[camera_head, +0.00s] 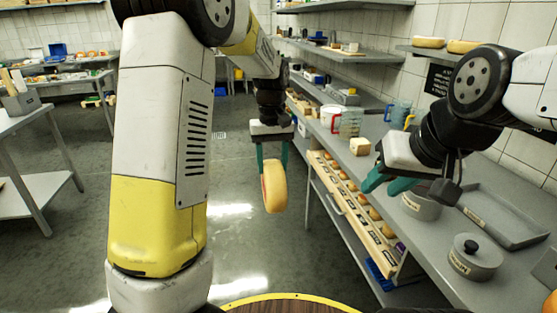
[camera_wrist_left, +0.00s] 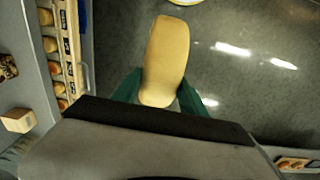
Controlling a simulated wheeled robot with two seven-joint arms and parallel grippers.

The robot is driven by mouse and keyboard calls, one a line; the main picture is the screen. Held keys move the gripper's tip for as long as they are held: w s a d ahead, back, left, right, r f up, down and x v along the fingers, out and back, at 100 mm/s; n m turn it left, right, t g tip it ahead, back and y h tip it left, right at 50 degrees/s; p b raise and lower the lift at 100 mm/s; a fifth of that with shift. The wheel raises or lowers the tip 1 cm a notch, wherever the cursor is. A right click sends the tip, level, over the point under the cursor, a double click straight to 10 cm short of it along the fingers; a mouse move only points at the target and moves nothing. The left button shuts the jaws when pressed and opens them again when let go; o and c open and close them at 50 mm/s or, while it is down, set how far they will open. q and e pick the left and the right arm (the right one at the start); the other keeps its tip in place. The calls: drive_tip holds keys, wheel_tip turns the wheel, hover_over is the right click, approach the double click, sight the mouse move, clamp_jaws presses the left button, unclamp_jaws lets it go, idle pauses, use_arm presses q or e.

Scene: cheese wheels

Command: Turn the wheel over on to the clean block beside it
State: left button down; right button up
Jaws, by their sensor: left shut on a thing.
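My left gripper (camera_head: 272,158) is shut on a pale yellow cheese wheel (camera_head: 275,190). The wheel hangs on edge below the fingers, clear of the counter, with grey floor behind it. In the left wrist view the wheel (camera_wrist_left: 167,55) sits between the two green fingers (camera_wrist_left: 160,95), seen edge-on. My right gripper (camera_head: 386,184) is over the counter at the right; its green fingers look apart and nothing shows between them. I cannot make out which thing is the clean block; a small pale block (camera_head: 360,147) stands on the counter, and it may be cheese.
The grey counter (camera_head: 440,230) holds a lidded pot (camera_head: 474,258), a grey tray (camera_head: 505,215) and jugs (camera_head: 350,123). A long rack (camera_head: 345,205) with several small pieces runs along its front. Two wheels (camera_head: 428,42) lie on a wall shelf. The floor at centre left is open.

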sight(264, 184)
use_arm(q)
drive_tip(key=shift+a+r+n, duration=0.1)
drive_tip(key=shift+n, duration=0.9)
drive_tip(key=shift+s+a+t+h, duration=0.15)
drive_tip(key=shift+a+t+h, duration=0.15)
drive_tip(key=shift+a+h, duration=0.2)
drive_tip(key=a+f+t+h, duration=0.1)
drive_tip(key=f+t+h, duration=0.1)
drive_tip(key=h, duration=0.2)
drive_tip(key=s+a+f+t+h, duration=0.1)
drive_tip(key=a+t+h, duration=0.1)
drive_tip(key=h, duration=0.2)
drive_tip(key=s+a+f+t+h, duration=0.1)
drive_tip(key=a+f+t+h, duration=0.1)
drive_tip(key=h, duration=0.2)
drive_tip(key=shift+s+f+h, duration=0.25)
drive_tip(key=shift+f+h, duration=0.1)
drive_tip(key=shift+h, duration=0.05)
drive_tip(key=shift+s+a+f+t+h, duration=0.15)
drive_tip(key=shift+f+t+h, duration=0.45)
drive_tip(key=shift+h, duration=0.7)
